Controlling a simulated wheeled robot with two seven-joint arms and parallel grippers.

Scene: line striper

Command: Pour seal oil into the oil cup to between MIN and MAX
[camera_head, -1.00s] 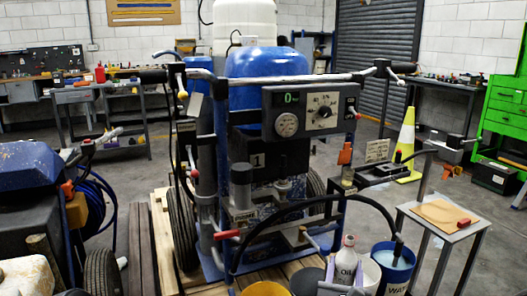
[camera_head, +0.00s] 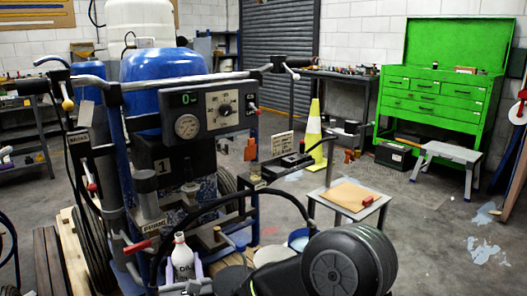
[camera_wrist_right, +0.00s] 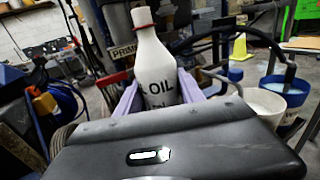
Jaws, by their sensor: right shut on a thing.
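The white oil bottle (camera_head: 182,262) with a dark red neck ring stands about upright low in front of the striper. It shows large in the right wrist view (camera_wrist_right: 157,70), marked OIL. My right gripper (camera_wrist_right: 158,98) is shut on its body, with pale fingers on either side. In the head view this gripper (camera_head: 184,286) is at the bottom edge. I cannot tell which is the oil cup, nor see MIN or MAX marks. My left gripper is out of view.
The striper's control panel (camera_head: 210,115) and handlebar stand above the bottle. A black hose (camera_head: 215,200) arches close behind it. A blue bucket (camera_head: 298,240) and a small table (camera_head: 348,198) are at the right. Open floor lies farther right.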

